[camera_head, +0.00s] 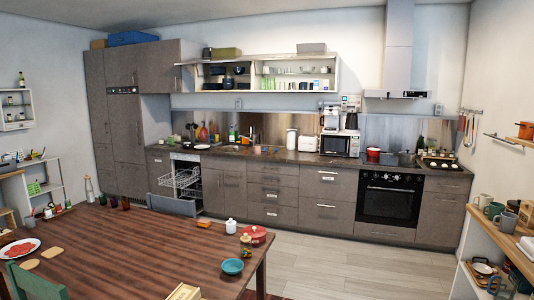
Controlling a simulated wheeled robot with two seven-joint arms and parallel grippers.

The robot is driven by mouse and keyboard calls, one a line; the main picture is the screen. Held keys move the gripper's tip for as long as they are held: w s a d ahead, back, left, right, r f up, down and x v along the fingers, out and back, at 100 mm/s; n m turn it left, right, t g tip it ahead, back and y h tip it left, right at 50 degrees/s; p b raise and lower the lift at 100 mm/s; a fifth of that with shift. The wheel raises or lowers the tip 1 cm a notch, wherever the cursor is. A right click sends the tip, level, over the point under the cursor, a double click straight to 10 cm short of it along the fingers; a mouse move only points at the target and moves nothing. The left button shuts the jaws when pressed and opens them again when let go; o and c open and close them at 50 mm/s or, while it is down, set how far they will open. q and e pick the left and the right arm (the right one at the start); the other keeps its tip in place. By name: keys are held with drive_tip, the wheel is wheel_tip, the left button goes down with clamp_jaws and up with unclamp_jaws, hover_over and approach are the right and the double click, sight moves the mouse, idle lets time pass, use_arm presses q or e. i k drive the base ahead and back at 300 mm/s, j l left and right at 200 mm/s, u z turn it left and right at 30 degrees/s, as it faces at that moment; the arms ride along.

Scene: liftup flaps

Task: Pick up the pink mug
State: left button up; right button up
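I cannot make out a clearly pink mug in the head view; at this size the mug colours are hard to tell. Several mugs stand on the wooden shelf at the right: a pale one (484,200), a greenish one (494,209) and a grey one (507,221). A small orange-pink item (257,150) sits on the counter by the sink, too small to tell what it is. Neither of my grippers is in view.
A wooden table (130,250) fills the lower left, with a teal bowl (232,267) and a red pot (256,234) on it. The dishwasher (186,180) stands open, its rack out. The floor (350,265) between table and right shelf is clear.

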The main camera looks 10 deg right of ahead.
sight(257, 149)
drive_tip(key=i+l+z, duration=0.5)
drive_tip(key=i+z, duration=0.5)
drive_tip(key=i, duration=0.15)
drive_tip(key=i+l, duration=0.1)
drive_tip(key=i, duration=0.75)
drive_tip(key=i+l+z, duration=0.1)
drive_tip(key=i, duration=0.75)
drive_tip(key=i+u, duration=0.1)
drive_tip(key=i, duration=0.75)
drive_tip(key=i+l+u, duration=0.1)
drive_tip(key=i, duration=0.8)
drive_tip(key=i+j+u, duration=0.15)
drive_tip(key=i+u, duration=1.05)
drive_tip(key=i+l+u, duration=0.4)
drive_tip(key=i+j+u, duration=0.3)
drive_tip(key=i, duration=0.4)
drive_tip(key=i+j+u, duration=0.1)
drive_tip(key=i+u, duration=0.15)
drive_tip(key=i, duration=0.45)
drive_tip(key=i+j+z, duration=0.1)
drive_tip(key=i+z, duration=0.2)
drive_tip(key=z, duration=0.15)
drive_tip(key=i+j+z, duration=0.2)
drive_tip(key=z, duration=0.25)
drive_tip(key=i+j+z, duration=0.3)
drive_tip(key=z, duration=0.15)
drive_tip(key=i+j+z, duration=0.2)
drive_tip(key=j+z, duration=0.25)
